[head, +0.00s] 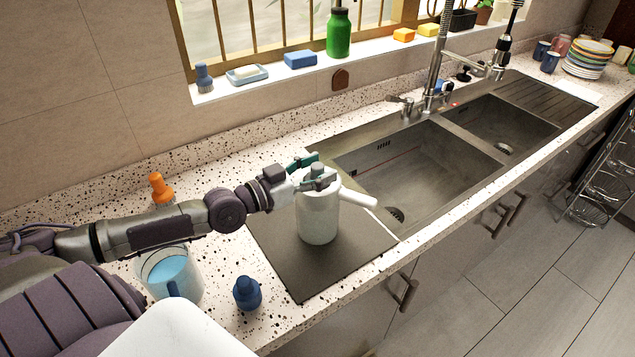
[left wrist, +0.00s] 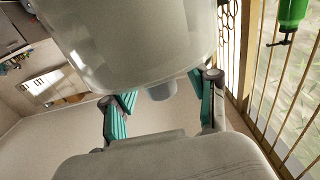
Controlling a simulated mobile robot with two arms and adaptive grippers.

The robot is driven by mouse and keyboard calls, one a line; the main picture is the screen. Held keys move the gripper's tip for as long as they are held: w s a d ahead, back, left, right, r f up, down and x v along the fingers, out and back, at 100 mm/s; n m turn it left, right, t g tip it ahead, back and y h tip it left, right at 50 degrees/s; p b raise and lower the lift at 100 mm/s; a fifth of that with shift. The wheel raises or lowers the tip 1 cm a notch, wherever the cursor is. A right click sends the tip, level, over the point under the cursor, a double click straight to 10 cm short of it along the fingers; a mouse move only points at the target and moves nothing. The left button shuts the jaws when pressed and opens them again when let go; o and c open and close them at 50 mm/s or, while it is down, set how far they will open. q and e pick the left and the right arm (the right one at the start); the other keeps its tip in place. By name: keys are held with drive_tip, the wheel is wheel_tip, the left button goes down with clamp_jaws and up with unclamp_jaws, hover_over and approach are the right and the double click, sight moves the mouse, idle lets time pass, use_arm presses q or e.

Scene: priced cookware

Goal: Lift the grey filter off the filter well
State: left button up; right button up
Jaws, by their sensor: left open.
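A white pot (head: 318,218) with a side handle pointing right stands upright on a dark grey mat (head: 285,262). The small grey filter (head: 318,170) sits at its top; the filter well under it is hidden. My left gripper (head: 311,173) is open at the top of the pot, with its teal fingers on either side of the filter. In the left wrist view the grey filter (left wrist: 160,91) shows between the spread fingers, below the white pot body (left wrist: 135,40). Whether a finger touches it, I cannot tell. My right gripper is out of view.
The steel sink (head: 420,165) lies right of the mat. The windowsill holds a green bottle (head: 339,33) and sponges.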

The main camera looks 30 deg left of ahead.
use_arm(q)
clamp_jaws()
idle(0.3)
